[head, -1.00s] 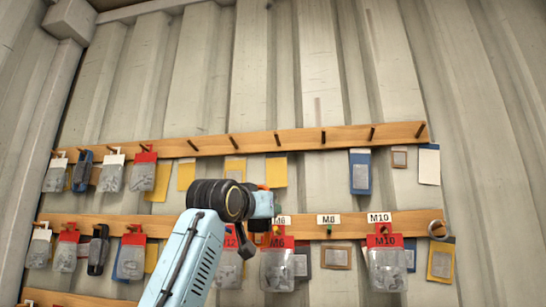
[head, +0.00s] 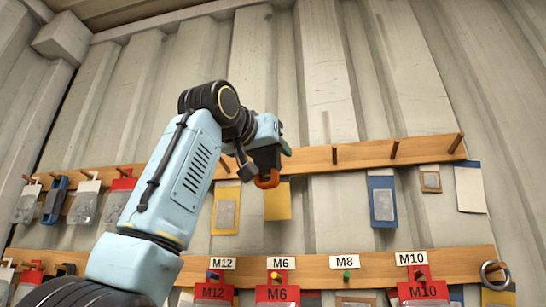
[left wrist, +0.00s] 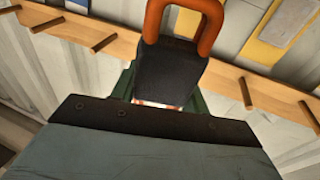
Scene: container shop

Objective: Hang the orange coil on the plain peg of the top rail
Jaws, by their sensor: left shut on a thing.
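My left gripper (head: 268,160) is shut on the orange coil (head: 267,180), which hangs below the jaws in front of the top rail (head: 365,154). In the left wrist view the coil (left wrist: 207,14) shows as an orange loop past the dark jaw (left wrist: 165,75). Bare wooden pegs stick out of the top rail, such as one right of the gripper (head: 335,155) and one farther right (head: 394,149). None bears a visible label, and I cannot single out the plain peg. The coil is on no peg that I can see. My right gripper is out of view.
Bags hang on the top rail's left pegs (head: 84,206). The lower rail (head: 310,262) has labelled, coloured pegs with red-topped bags (head: 277,294), and a metal ring (head: 494,275) at its right end. Cards, one blue (head: 382,200), sit below the top rail.

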